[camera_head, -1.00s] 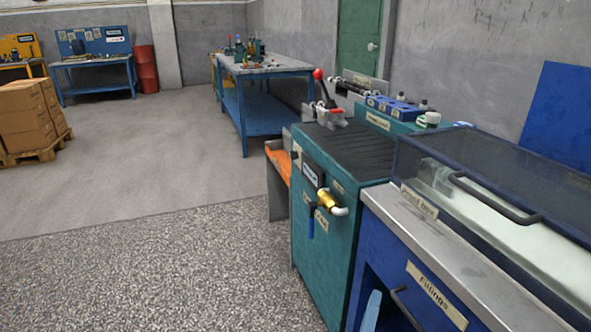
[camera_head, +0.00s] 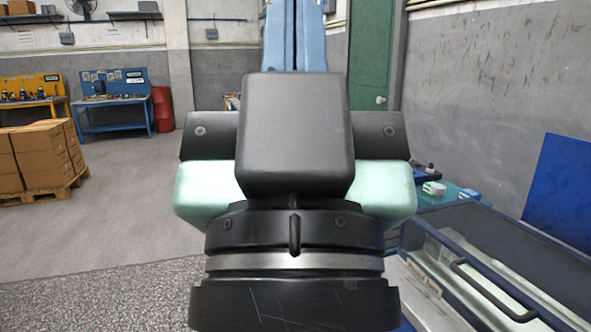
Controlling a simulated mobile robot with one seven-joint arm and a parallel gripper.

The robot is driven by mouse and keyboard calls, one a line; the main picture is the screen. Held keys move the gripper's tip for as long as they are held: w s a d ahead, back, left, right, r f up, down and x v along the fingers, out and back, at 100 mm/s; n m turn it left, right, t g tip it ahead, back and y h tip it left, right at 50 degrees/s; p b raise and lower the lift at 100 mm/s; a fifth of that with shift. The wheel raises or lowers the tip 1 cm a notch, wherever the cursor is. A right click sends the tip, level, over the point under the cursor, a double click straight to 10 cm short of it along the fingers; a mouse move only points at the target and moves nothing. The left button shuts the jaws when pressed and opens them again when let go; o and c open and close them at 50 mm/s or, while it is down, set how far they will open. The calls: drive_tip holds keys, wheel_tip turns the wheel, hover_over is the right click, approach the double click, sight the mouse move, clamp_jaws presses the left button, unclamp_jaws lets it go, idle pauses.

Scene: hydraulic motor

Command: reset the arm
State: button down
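My gripper (camera_head: 295,30) fills the middle of the head view, upright and close to the camera. Its two light blue fingers lie side by side at the top, with only a thin dark seam between them. Their tips reach the top edge of the picture, and I see nothing held between them. Below the fingers are the black housing, the mint-green side parts and the black wrist with a silver ring, all mine.
A clear-lidded bin (camera_head: 492,275) stands at the lower right, partly behind my wrist. A blue panel (camera_head: 562,195) leans on the wall. Boxes on a pallet (camera_head: 42,195), a blue workbench (camera_head: 115,125) and a red barrel (camera_head: 163,108) stand left. Floor between is open.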

wheel_tip(320, 180, up, 23)
drive_tip(key=p, duration=2)
drive_tip(key=shift+p, duration=0.3)
